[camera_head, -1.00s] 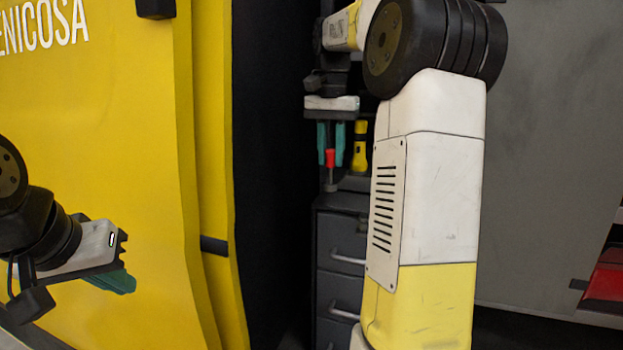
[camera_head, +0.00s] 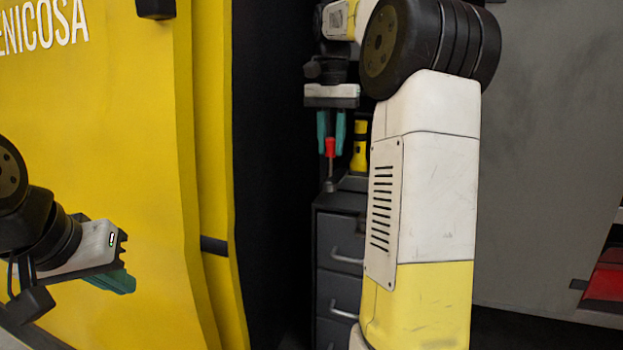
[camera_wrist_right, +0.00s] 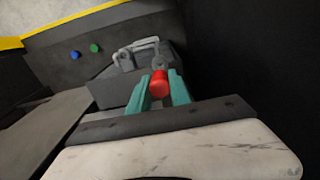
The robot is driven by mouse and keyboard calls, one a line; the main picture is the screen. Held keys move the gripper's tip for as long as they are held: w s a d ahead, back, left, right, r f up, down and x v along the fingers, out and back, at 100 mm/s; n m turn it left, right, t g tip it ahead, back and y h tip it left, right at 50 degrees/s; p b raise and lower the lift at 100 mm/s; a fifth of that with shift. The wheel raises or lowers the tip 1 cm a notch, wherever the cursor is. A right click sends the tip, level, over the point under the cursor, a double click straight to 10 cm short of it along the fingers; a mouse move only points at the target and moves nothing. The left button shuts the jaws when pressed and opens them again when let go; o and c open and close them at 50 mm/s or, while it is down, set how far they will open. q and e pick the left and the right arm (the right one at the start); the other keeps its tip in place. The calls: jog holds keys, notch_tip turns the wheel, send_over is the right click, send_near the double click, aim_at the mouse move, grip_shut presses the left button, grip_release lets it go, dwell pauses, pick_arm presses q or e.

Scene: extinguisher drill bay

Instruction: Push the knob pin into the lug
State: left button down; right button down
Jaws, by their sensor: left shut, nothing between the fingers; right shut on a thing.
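The knob pin has a red knob (camera_head: 330,147) and a thin grey shaft below it. It is held between the teal fingers of my right gripper (camera_head: 331,135), which points down and is shut on it. The red knob also shows between the fingertips in the right wrist view (camera_wrist_right: 160,84). A grey piece that looks like the lug (camera_wrist_right: 159,62) is just beyond the knob in that view. I cannot tell whether the pin's tip is in it. My left gripper (camera_head: 118,282) is shut and empty at the lower left, in front of the yellow panel.
A grey drawer cabinet (camera_head: 340,238) stands below my right gripper. A yellow and black item (camera_head: 360,145) stands close to the right of the fingers. A large yellow panel (camera_head: 120,150) fills the left. Blue (camera_wrist_right: 75,55) and green (camera_wrist_right: 95,48) buttons show in the wrist view.

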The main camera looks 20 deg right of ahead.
jog(key=shift+r, duration=1.75)
